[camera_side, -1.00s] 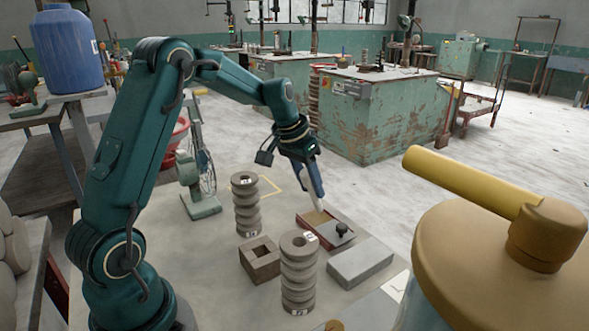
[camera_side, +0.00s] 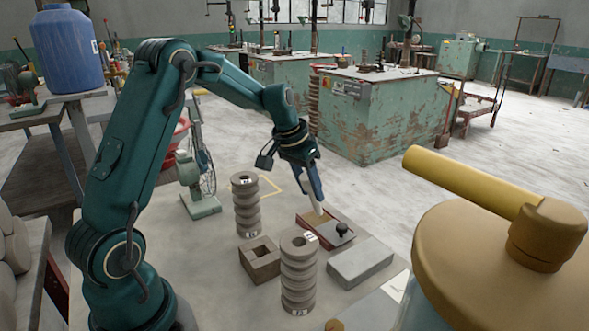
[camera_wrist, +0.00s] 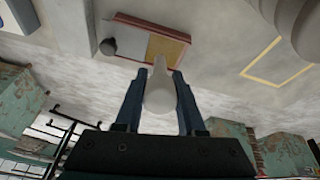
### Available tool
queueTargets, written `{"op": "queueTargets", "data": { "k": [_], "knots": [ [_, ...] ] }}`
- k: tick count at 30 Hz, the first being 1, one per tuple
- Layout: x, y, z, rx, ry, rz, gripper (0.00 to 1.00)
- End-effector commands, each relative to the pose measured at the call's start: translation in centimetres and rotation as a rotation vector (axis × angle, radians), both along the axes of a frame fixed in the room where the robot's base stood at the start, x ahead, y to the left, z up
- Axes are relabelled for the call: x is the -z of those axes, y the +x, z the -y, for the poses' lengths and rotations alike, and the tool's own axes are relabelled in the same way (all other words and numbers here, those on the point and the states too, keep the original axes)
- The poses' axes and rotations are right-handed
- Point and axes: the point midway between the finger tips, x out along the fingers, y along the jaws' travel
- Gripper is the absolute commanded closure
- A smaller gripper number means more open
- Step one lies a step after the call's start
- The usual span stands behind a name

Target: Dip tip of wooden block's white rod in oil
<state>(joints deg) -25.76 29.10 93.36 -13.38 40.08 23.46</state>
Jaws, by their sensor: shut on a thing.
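My gripper (camera_side: 316,192) is shut on a white rod (camera_wrist: 160,88), which points down with its narrow tip away from the jaws. The rod's lower end (camera_side: 319,209) is at the low red-brown tray (camera_side: 307,225). In the wrist view the tip overlaps the near edge of the tray's tan oil compartment (camera_wrist: 166,48). I cannot tell whether the tip touches the oil. A dark knob (camera_side: 342,229) sits on the tray's covered part. A wooden block (camera_side: 262,270) with an empty square hole stands left of the tray.
Two stacks of grey rings, one behind (camera_side: 246,212) and one in front (camera_side: 298,278), stand left of the tray. A grey slab (camera_side: 362,263) lies just right of it. A large jar with a yellow handle (camera_side: 470,185) fills the right foreground. A yellow outline (camera_wrist: 272,66) marks bare table.

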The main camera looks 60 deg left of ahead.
Motion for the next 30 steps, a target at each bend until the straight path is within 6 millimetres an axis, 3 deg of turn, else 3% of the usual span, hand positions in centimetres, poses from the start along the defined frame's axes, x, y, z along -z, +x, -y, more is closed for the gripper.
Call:
{"op": "queueTargets", "data": {
  "k": [30],
  "knots": [
    [1.02,0.03,0.01,-0.001,-0.001,0.0,1.0]
  ]
}}
